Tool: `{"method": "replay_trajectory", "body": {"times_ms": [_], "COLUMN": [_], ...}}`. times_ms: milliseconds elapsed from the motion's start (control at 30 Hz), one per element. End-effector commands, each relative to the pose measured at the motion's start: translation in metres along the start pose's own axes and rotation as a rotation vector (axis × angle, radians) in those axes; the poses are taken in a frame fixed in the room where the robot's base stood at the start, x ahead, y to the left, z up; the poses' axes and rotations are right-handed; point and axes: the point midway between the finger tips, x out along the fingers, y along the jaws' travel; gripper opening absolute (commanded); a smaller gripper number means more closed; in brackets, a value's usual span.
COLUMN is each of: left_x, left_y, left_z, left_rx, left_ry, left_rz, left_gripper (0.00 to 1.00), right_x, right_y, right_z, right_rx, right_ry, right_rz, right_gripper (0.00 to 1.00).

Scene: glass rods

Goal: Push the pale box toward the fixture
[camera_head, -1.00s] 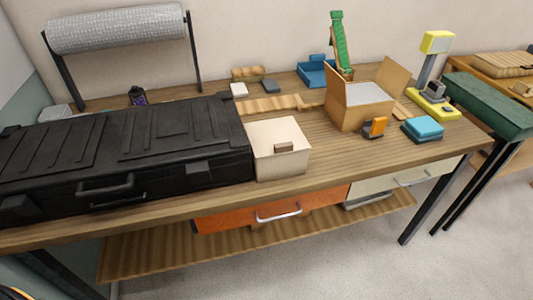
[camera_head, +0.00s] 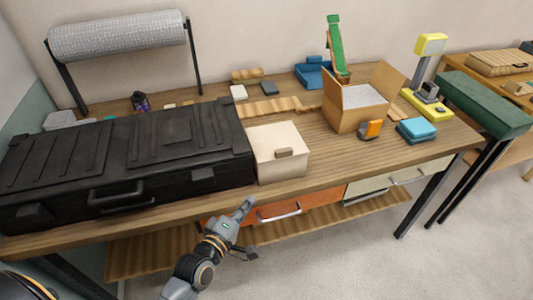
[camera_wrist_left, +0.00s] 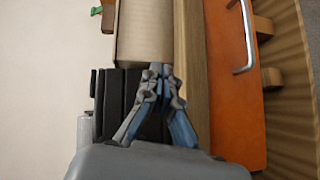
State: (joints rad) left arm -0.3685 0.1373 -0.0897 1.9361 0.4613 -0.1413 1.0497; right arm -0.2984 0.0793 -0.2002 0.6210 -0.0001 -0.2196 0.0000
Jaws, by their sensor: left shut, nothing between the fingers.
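The pale box (camera_head: 283,165), cream with a small brown handle on its front, stands on the wooden table against the right end of the black case. My left gripper (camera_head: 248,203) shows in the head view in front of the table edge, below and left of the box. It is shut and empty. In the left wrist view the shut fingertips (camera_wrist_left: 162,72) point at the pale box (camera_wrist_left: 144,32); whether they touch it I cannot tell. A yellow and grey device (camera_head: 430,78) stands at the table's right end; whether it is the fixture is unclear.
The long black case (camera_head: 120,160) fills the table's left part. An open cardboard box (camera_head: 357,112), an orange object (camera_head: 370,129) and a blue block (camera_head: 416,131) stand to the right. Bare table (camera_head: 325,155) lies just right of the pale box. An orange drawer (camera_head: 318,194) is below.

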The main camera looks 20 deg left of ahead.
Motion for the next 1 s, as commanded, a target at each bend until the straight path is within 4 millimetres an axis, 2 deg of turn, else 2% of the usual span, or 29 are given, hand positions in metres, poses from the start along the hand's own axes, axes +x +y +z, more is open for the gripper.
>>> {"method": "replay_trajectory", "body": {"times_ms": [33, 100, 200, 367, 800, 1000], "left_x": [-0.003, -0.007, -0.011, 0.0, 0.072, 0.086], "left_y": [0.029, 0.055, 0.077, 0.085, 0.095, 0.096], "left_z": [-0.004, -0.007, -0.01, -0.011, -0.012, -0.012], "left_rx": [-0.043, -0.097, -0.14, -0.154, -0.151, -0.149], "left_ry": [0.004, 0.004, 0.003, 0.003, 0.003, 0.003], "left_rz": [0.048, 0.098, 0.139, 0.151, 0.149, 0.148], "left_gripper": [0.0, 0.0, 0.0, 0.0, 0.0, 0.0], "right_x": [-0.004, -0.006, -0.007, -0.01, -0.025, -0.027], "right_y": [0.0, 0.0, 0.0, 0.0, 0.001, 0.001], "right_z": [0.0, 0.0, 0.0, 0.0, 0.0, 0.0], "right_rx": [0.0, -0.001, -0.001, -0.001, -0.001, 0.0], "right_ry": [0.0, 0.0, -0.001, -0.001, -0.003, -0.003], "right_rz": [0.0, 0.0, 0.0, 0.0, 0.0, 0.0], "right_gripper": [0.4, 0.4, 0.4, 0.4, 0.4, 0.4]}}
